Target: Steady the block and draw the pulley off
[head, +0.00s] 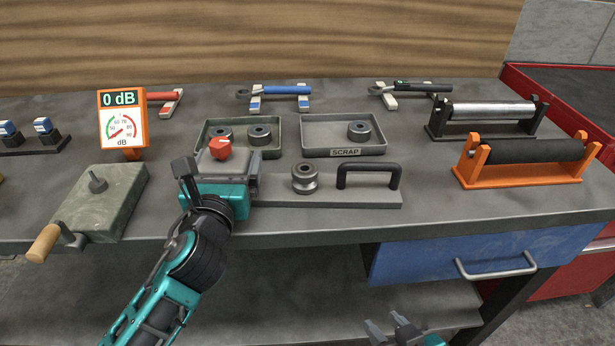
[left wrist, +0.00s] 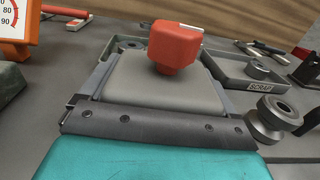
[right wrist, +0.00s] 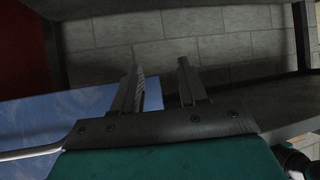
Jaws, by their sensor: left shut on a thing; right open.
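The block (head: 350,192) is a long flat grey bar with a black handle (head: 368,168), lying along the bench's front edge. The grey spool-shaped pulley (head: 305,179) stands upright near its middle, left of the handle; it also shows in the left wrist view (left wrist: 274,118). My left gripper (head: 219,166) is shut on the block's left end, whose grey body (left wrist: 160,85) fills the jaws in the left wrist view. My right gripper (right wrist: 160,82) is open and empty, low in front of the bench, far from the pulley.
Behind the block are a tray (head: 272,151) with dark pulleys and a scrap tray (head: 318,150) holding one pulley. A dB meter (head: 124,118) stands left, rollers (head: 520,151) right. The bench edge and blue drawer (head: 440,252) lie near my right gripper.

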